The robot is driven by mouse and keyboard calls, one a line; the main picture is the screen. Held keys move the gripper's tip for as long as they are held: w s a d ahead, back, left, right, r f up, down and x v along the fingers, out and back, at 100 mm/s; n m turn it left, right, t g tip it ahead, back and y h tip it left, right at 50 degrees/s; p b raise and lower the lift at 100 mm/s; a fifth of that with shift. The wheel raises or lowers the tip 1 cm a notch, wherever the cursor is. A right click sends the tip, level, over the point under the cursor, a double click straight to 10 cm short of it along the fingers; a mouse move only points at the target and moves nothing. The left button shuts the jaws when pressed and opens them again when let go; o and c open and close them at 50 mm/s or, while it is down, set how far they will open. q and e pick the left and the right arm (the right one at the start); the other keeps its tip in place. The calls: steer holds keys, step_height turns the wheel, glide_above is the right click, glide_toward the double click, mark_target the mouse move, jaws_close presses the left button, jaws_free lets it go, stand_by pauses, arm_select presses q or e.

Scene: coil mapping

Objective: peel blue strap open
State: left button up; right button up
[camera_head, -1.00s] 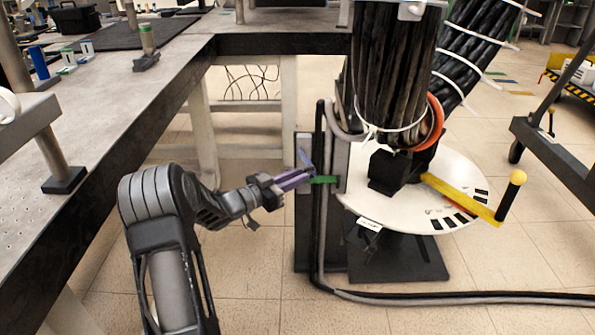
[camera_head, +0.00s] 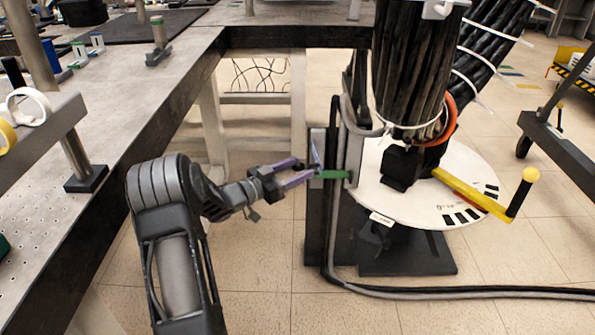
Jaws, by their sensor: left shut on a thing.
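The blue strap (camera_head: 315,152) shows as a thin upright strip on the left side of the cable post, just above a green strap (camera_head: 331,174). My left gripper (camera_head: 308,168) reaches in from the left, its two purple fingers pointing right with some space between them along their length. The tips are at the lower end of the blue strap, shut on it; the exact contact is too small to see. My right gripper is not in view.
Dark cables (camera_head: 335,230) run down the post and along the floor. A round white platform (camera_head: 390,197) with a yellow crank (camera_head: 460,188) carries a thick cable bundle (camera_head: 410,65). A grey workbench (camera_head: 150,95) fills the left.

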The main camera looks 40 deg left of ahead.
arm_select(q)
steer(key=shift+w+a+r, duration=0.2)
steer(key=shift+a+r, duration=0.05)
steer(key=shift+a, duration=0.2)
steer(key=shift+s, duration=0.1)
steer(key=p+v, duration=0.2)
steer(key=v, duration=0.5)
steer(key=shift+s+d+f, duration=0.25)
steer(key=shift+s, duration=0.1)
steer(key=shift+c, duration=0.3)
